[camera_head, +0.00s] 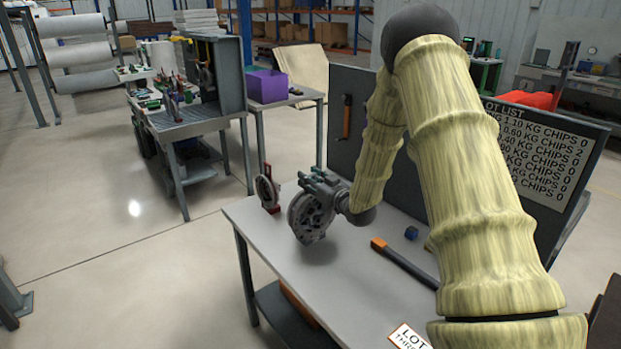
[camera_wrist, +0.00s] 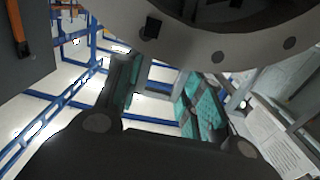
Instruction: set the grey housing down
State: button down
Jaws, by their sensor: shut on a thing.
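The grey housing (camera_head: 309,217) is a round, grey metal part with holes in its face. It stands upright on its edge at the left part of the table (camera_head: 345,285). I cannot tell whether its lower edge touches the table top. My gripper (camera_head: 322,190) is shut on the housing near its upper right side. In the wrist view, the housing's rim (camera_wrist: 215,50) fills the top, with several bolt holes. The gripper's fingers (camera_wrist: 155,85) reach up to the rim there. The gripper and wrist hide part of the housing's right side in the head view.
A round dial on a red stand (camera_head: 267,188) is close behind the housing, at the table's left corner. An orange-tipped dark bar (camera_head: 405,263) and a blue block (camera_head: 411,233) lie to the right. A "LOT" card (camera_head: 408,336) lies in front. The table between is clear.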

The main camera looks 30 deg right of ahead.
dwell(0.3)
jog(key=c, duration=0.9)
grip_release()
jog(key=shift+r, duration=0.1)
jog(key=shift+s+d+b, duration=0.15)
jog(key=shift+s+b, duration=0.35)
jog(key=shift+s, duration=1.5)
jog(key=shift+s+d+b, duration=0.15)
jog(key=shift+s+b, duration=0.3)
jog(key=shift+s, duration=1.6)
jog(key=shift+s+d+b, duration=0.15)
jog(key=shift+s+b, duration=0.35)
jog(key=shift+s, duration=1.5)
